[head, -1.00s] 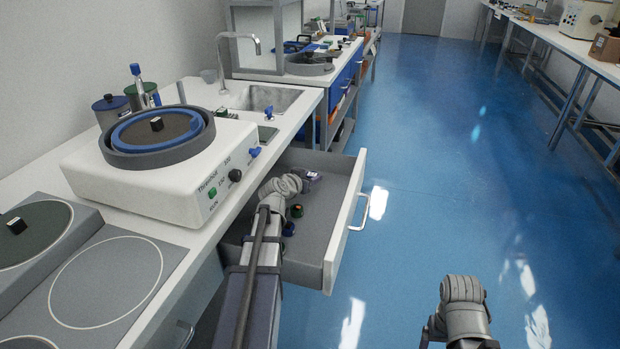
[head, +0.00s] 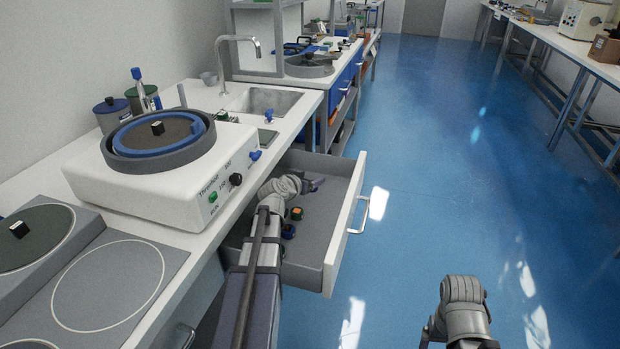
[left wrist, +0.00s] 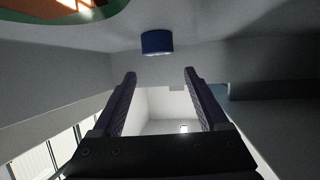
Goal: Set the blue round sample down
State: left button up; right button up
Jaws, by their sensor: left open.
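The blue round sample (left wrist: 157,42) shows in the left wrist view as a short dark blue cylinder on a grey surface, beyond the fingertips and apart from them. In the head view a dark blue round piece (head: 288,231) lies in the open drawer (head: 334,255), partly beside my left arm. My left gripper (head: 314,185) is over the far part of the drawer; its two fingers (left wrist: 159,75) are spread with nothing between them. My right gripper (head: 427,333) is at the bottom edge, mostly hidden by its own wrist.
A green and orange round piece (head: 297,213) lies in the drawer near the blue one. A white grinding machine (head: 160,185) stands on the counter, with a black sample (head: 158,128) on its disc. A sink (head: 265,98) is behind. The blue floor to the right is clear.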

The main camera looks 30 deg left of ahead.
pick_arm(q)
jog(key=p+v, duration=0.3)
jog(key=v, duration=0.8)
jog(key=shift+s+p, duration=0.35)
jog(key=shift+r, duration=0.1)
